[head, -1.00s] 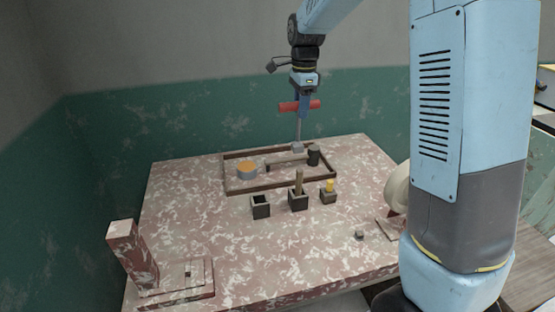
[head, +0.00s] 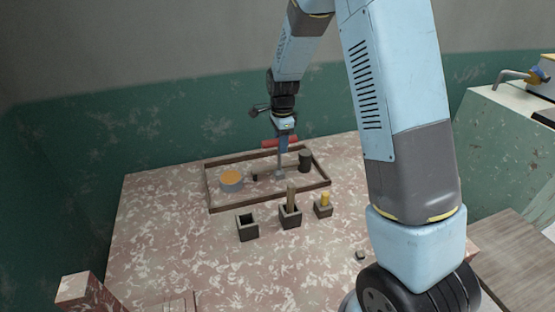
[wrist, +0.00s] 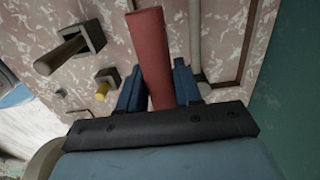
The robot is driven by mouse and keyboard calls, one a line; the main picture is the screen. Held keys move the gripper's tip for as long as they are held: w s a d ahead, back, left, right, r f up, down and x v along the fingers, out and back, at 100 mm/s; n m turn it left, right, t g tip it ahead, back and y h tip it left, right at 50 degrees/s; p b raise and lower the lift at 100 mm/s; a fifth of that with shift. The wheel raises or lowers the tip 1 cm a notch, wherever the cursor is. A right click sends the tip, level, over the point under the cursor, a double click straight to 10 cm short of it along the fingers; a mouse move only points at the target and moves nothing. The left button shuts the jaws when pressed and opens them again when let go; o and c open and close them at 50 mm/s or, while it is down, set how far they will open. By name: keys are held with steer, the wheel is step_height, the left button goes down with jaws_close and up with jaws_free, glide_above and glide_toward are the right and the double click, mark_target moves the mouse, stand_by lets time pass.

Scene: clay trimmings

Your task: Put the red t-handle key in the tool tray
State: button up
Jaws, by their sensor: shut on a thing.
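The red t-handle key has a red crossbar (head: 272,143) and a thin grey shaft that hangs down, roughly upright, to a grey block-like end. My gripper (head: 284,138) is shut on the key near the crossbar. In the wrist view the red handle (wrist: 150,45) lies between the two blue fingers of my gripper (wrist: 158,82). The tool tray (head: 209,192) is a low brown frame at the back of the table. The key's lower end shows inside the tray's outline, and I cannot tell whether it touches the floor.
In front stand an empty dark box (head: 247,228), a box with a wooden handle (head: 290,215) and a yellow-topped block (head: 323,207). The table's front is mostly clear.

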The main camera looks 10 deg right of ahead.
mark_target(279, 159)
steer(key=shift+d+f, duration=0.15)
steer(key=shift+f, duration=2.65)
steer(key=o, duration=0.9)
steer(key=shift+o, duration=0.2)
